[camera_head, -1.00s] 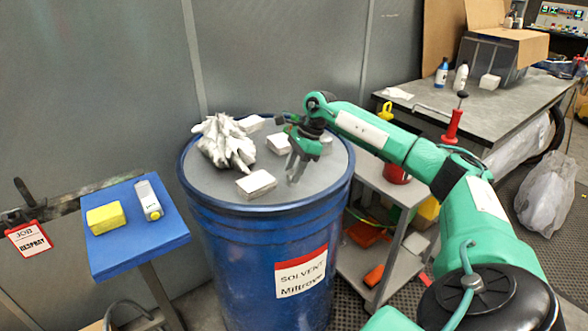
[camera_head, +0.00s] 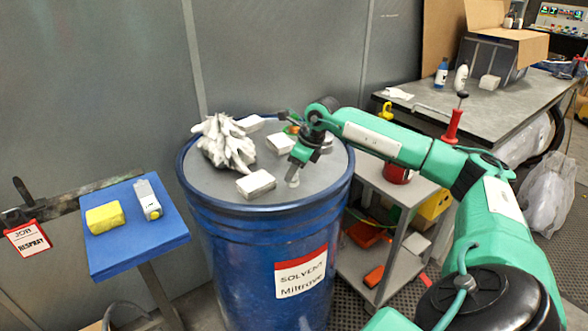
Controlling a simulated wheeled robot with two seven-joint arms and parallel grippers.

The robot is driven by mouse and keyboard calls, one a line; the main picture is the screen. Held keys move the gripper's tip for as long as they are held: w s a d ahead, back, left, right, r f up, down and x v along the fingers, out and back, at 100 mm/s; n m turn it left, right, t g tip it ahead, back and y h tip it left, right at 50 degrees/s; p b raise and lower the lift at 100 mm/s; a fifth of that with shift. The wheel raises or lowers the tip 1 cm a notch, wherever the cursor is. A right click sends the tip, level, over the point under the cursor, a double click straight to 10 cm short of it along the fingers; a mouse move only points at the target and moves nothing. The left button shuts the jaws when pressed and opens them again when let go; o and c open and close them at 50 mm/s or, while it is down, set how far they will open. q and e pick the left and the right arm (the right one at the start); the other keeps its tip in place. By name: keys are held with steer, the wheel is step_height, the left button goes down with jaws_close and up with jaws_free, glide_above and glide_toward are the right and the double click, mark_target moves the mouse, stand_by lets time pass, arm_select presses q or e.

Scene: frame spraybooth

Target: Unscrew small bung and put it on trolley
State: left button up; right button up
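A blue drum (camera_head: 250,235) with a "SOLVENT" label stands in the middle of the head view. My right gripper (camera_head: 294,176) points down close over the right part of its grey lid. A small pale piece shows at the fingertips; I cannot tell whether it is the small bung or part of a finger. Whether the fingers are open or shut is unclear. The grey trolley (camera_head: 377,187) stands right of the drum, partly behind my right arm. My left gripper is not in view.
A crumpled white rag (camera_head: 225,143) and several white blocks, one a near block (camera_head: 256,184), lie on the lid. A red pot (camera_head: 397,174) is on the trolley. A blue stand (camera_head: 120,255) is at left, a grey bench (camera_head: 515,115) at back right.

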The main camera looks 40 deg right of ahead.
steer(key=m+h, duration=0.1)
steer(key=m, duration=0.1)
steer(key=m+h, duration=0.1)
steer(key=m, duration=0.2)
steer(key=shift+a+t, duration=0.15)
steer(key=shift+t, duration=0.15)
steer(key=shift+m+h+b, duration=0.4)
steer(key=shift+m+h, duration=0.6)
steer(key=shift+m, duration=1.6)
